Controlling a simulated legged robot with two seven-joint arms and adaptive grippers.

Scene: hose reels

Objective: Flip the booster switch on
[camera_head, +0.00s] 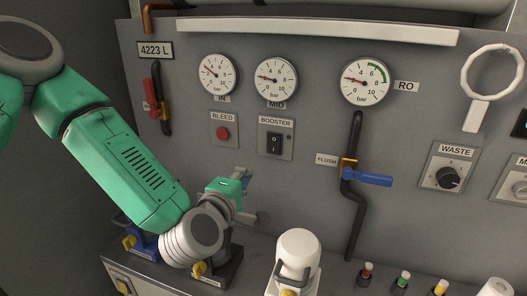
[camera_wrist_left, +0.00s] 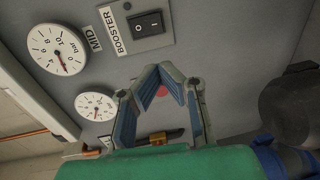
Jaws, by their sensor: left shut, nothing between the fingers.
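The booster switch (camera_head: 274,142) is a black rocker on a grey plate labelled BOOSTER on the panel. It also shows in the left wrist view (camera_wrist_left: 147,22), with "I" and "O" marks; which side is pressed I cannot tell. A small dark lamp (camera_head: 289,137) sits beside it. My left gripper (camera_head: 243,178) is below and left of the switch plate, apart from the switch. In the left wrist view my left gripper (camera_wrist_left: 158,76) has its fingertips together with nothing held, below the booster plate. My right gripper is out of view.
The red BLEED button (camera_head: 223,133) is left of the switch and shows behind my fingers in the wrist view. Gauges (camera_head: 276,80) sit above. A black pipe with a blue-handled FLUSH valve (camera_head: 366,179) is to the right. A white domed housing (camera_head: 298,249) stands below.

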